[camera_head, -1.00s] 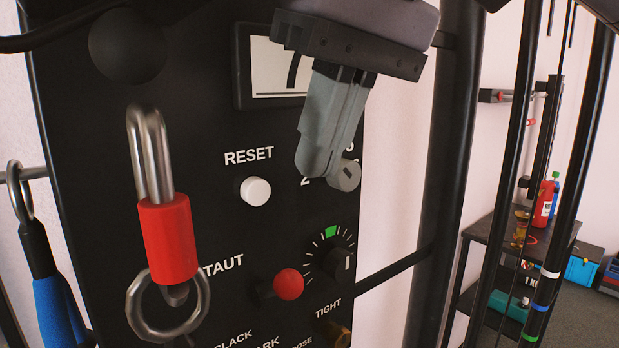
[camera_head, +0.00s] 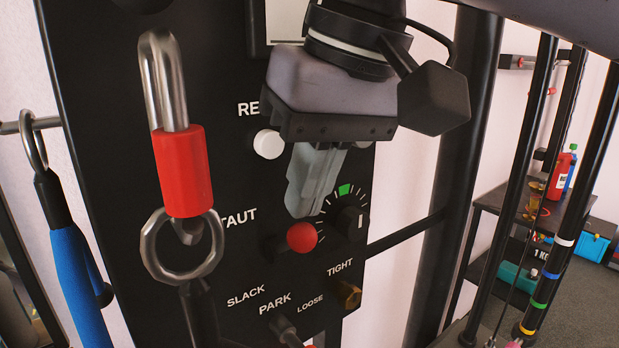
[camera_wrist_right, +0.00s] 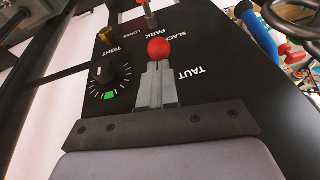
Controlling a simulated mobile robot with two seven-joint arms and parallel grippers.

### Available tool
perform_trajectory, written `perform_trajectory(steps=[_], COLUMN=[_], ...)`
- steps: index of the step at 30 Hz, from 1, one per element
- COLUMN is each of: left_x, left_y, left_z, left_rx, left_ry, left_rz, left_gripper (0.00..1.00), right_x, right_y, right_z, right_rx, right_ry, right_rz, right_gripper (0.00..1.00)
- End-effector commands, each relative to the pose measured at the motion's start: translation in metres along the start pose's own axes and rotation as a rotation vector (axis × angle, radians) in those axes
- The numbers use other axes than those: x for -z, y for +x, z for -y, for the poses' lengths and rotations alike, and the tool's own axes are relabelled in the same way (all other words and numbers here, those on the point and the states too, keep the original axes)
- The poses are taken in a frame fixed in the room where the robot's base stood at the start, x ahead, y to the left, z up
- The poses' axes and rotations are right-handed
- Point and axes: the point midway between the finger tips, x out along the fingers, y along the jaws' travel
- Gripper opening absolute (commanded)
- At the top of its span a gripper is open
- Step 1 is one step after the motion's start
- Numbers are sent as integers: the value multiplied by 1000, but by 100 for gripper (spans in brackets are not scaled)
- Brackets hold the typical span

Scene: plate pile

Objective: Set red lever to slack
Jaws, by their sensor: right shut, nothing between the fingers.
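The red lever's ball knob (camera_head: 302,237) sits on the black panel (camera_head: 240,190), beside the TAUT label and above the SLACK label (camera_head: 246,297). My right gripper (camera_head: 303,212) is shut and empty, with its fingertips just above the knob in the head view. In the right wrist view the red knob (camera_wrist_right: 159,48) lies just past the tips of the shut gripper (camera_wrist_right: 158,64). Whether the tips touch the knob I cannot tell. My left gripper is not in view.
A carabiner with a red sleeve (camera_head: 182,172) hangs in front of the panel at the left. A white button (camera_head: 269,144) is above the knob, and a dial (camera_head: 352,221) is right of it. A brass knob (camera_head: 347,294) and another lever (camera_head: 287,330) are below.

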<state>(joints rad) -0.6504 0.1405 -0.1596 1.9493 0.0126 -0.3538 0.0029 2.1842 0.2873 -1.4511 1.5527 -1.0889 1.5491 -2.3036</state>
Motion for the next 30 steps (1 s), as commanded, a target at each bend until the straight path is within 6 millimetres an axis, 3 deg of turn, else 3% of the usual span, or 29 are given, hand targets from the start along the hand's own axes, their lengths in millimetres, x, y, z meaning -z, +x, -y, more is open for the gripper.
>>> perform_trajectory(steps=[17, 30], left_x=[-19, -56], left_y=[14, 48], left_z=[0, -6], left_rx=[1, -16], left_ry=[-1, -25], left_rz=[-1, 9], left_gripper=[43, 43], right_x=[-9, -25], right_y=[5, 26], right_z=[-2, -6], right_rx=[10, 37], right_ry=[-11, -36], right_rz=[-83, -317], right_gripper=[0, 0])
